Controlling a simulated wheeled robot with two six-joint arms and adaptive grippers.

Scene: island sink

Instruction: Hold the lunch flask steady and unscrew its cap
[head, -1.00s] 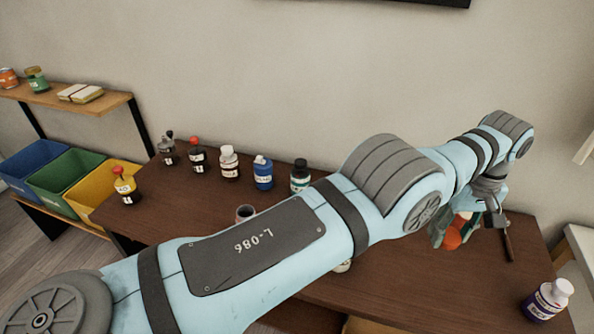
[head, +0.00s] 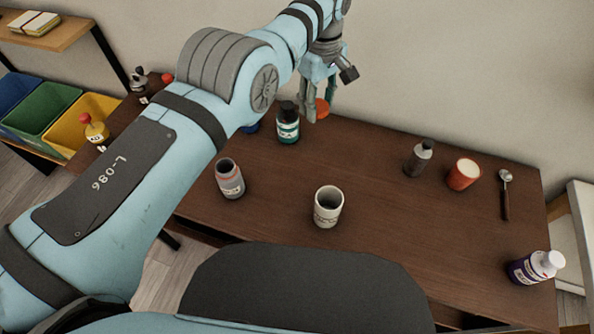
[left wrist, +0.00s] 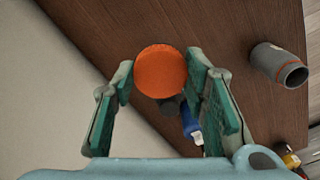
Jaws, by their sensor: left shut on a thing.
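My left gripper (head: 321,98) is over the back of the table, near the wall. It is shut on a round orange cap (head: 322,108). In the left wrist view the cap (left wrist: 160,72) shows as an orange disc between the green fingertips (left wrist: 160,84). A short red-orange container with a pale top (head: 464,175), which looks like the lunch flask body, stands upright on the right of the table, apart from the gripper. I cannot tell clearly whether its top is open. My right gripper is not in view.
A grey bottle (head: 419,160) stands left of the flask, and a spoon (head: 505,196) lies right of it.

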